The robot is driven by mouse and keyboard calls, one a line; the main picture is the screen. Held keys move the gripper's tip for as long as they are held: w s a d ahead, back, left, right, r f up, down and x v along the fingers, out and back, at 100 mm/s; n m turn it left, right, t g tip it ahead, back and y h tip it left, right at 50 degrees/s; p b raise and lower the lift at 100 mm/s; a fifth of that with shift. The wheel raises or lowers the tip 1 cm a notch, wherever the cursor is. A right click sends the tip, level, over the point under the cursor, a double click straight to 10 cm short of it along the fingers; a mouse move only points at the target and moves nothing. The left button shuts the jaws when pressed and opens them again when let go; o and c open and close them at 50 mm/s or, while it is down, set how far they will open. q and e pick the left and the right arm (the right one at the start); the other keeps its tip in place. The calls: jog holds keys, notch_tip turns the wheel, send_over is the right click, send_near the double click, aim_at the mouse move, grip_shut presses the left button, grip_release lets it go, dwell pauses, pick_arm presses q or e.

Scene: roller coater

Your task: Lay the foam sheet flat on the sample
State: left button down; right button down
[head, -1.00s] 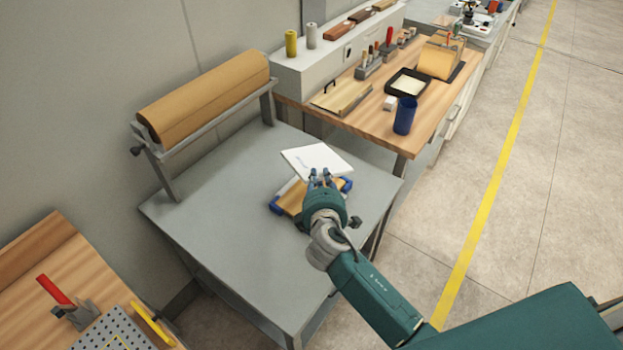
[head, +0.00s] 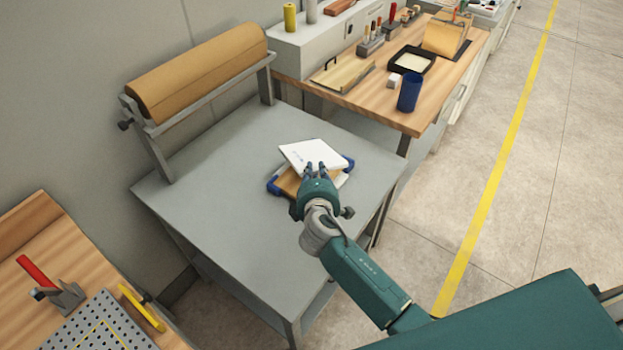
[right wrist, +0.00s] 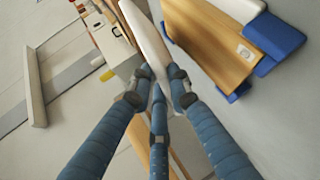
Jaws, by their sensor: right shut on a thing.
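The foam sheet (head: 312,154) is a thin white square in the head view. My right gripper (head: 315,167) is shut on its near edge. In the right wrist view the sheet (right wrist: 147,38) is seen almost edge-on between my fingertips (right wrist: 157,82). Below it on the grey table lies a brown wooden board (head: 288,184) with blue corner pieces, apparently the sample. The sheet and gripper hide much of this board. The board (right wrist: 215,40) also shows in the right wrist view, with a small pale fitting. The sheet looks tilted and apart from the board. My left gripper is not in view.
The grey table (head: 220,190) is clear around the board. A brown roll (head: 198,70) on a stand rises at its back left. A wooden bench (head: 425,110) behind holds a blue cup (head: 409,92) and a black tray (head: 412,60). A perforated plate (head: 105,325) lies front left.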

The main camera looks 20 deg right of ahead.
jog(key=shift+f, duration=0.7)
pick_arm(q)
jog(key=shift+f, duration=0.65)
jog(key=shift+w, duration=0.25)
